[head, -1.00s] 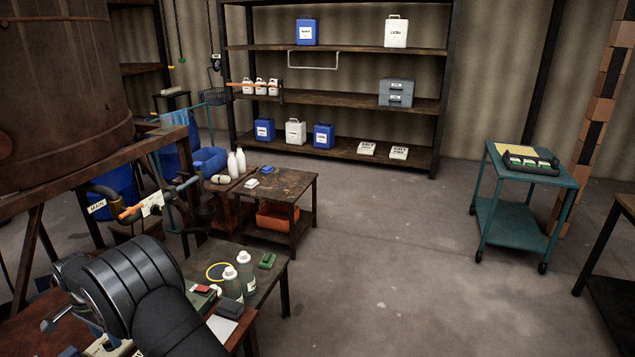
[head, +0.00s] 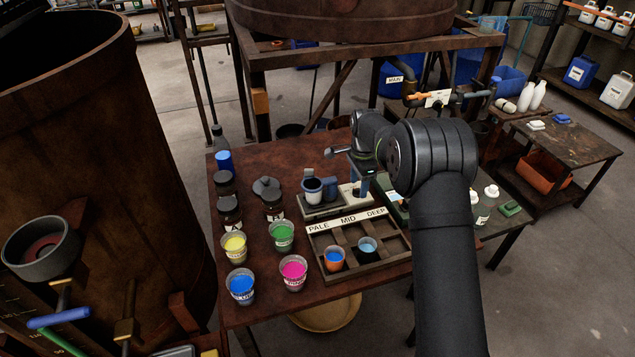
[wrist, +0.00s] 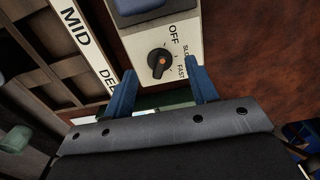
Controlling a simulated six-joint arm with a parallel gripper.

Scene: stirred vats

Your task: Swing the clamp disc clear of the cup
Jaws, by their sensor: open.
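The stirring device (head: 322,210) stands on the table behind the sorting tray. A pale-rimmed cup (head: 313,196) sits on its left part, with a dark round top that may be the clamp disc; I cannot tell disc from contents. A blue-grey block (head: 331,187) stands right beside the cup. The device's white panel (wrist: 187,25) bears a black knob (wrist: 158,62) marked OFF, SLOW and FAST. My gripper (wrist: 164,84) is open and empty, its blue fingers on either side of the panel's knob end in the wrist view. In the head view my gripper (head: 359,187) is right of the cup.
The tray (head: 375,273), labelled PALE, MID and DEEP, holds two cups in front of the device. Colour cups, such as a green one (head: 282,235), and dark jars (head: 229,210) stand to the left. A rusty vat (head: 95,150) fills the left side.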

